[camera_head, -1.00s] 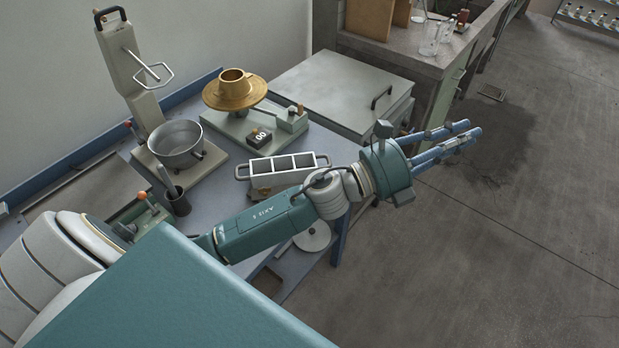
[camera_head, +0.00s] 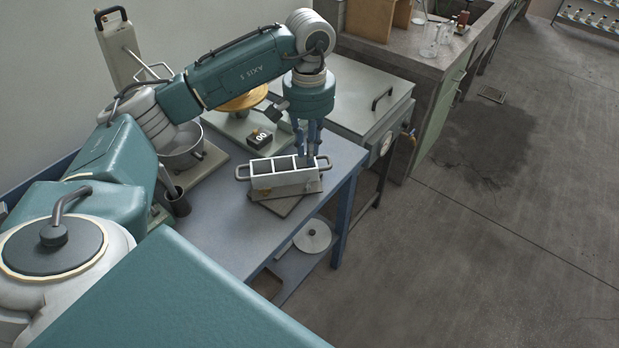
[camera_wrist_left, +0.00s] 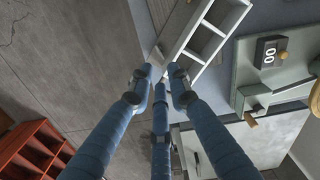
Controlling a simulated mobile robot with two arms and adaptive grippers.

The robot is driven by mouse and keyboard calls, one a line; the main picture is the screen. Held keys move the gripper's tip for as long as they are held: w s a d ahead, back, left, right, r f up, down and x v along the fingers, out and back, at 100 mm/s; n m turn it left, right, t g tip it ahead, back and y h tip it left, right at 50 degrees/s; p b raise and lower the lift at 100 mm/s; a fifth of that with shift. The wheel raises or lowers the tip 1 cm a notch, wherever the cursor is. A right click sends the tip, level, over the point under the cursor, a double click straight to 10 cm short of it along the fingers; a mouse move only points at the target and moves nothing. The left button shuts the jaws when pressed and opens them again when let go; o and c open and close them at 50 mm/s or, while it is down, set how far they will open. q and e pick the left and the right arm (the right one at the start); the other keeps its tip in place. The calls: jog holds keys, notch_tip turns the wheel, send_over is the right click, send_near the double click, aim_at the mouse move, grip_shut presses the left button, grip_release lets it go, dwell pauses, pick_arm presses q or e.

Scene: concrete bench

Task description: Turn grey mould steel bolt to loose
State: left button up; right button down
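The grey steel mould (camera_head: 284,181), with three square compartments and a handle at each end, sits on a base plate on the blue bench. Part of it shows at the top of the left wrist view (camera_wrist_left: 188,38). Small fittings show low on its near side, but I cannot clearly tell which is the bolt. My left gripper (camera_head: 313,152) points down over the right end of the mould. Its three blue fingers stand apart with nothing between them (camera_wrist_left: 160,82), so it is open. I cannot tell whether the fingers touch the mould. My right gripper is out of view.
A timer reading 00 (camera_head: 259,137) and a brass part (camera_head: 243,102), partly hidden by my arm, are behind the mould. A metal bowl (camera_head: 178,147) and dark cup (camera_head: 178,203) stand left. A grey lidded box (camera_head: 352,92) is behind right. The bench front is clear.

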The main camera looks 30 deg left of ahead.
aim_at(310, 187)
pick_arm(q)
notch_tip(310, 187, down, 10)
jog(key=shift+d+f+p, duration=0.1)
jog(key=shift+f+p, duration=0.05)
jog(key=shift+p, duration=0.9)
grip_shut()
